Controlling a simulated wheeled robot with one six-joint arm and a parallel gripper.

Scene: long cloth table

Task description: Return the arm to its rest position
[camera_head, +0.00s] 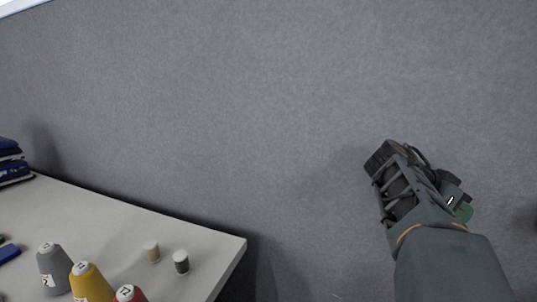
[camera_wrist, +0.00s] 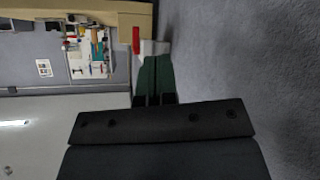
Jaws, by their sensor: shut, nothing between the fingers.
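My gripper (camera_head: 384,157) is raised in front of the grey wall in the head view, right of the table and apart from it. It is shut, with nothing held in it. My arm comes up from the bottom right behind it. In the wrist view, the dark body of my gripper (camera_wrist: 160,120) fills the lower middle.
The pale table (camera_head: 120,225) ends at a corner left of my arm. On it stand a grey cone (camera_head: 53,268), a yellow cone (camera_head: 90,284), a red cone (camera_head: 128,294), and two small spools (camera_head: 181,262). A dark blue stack (camera_head: 12,165) sits far left. Space around my gripper looks clear.

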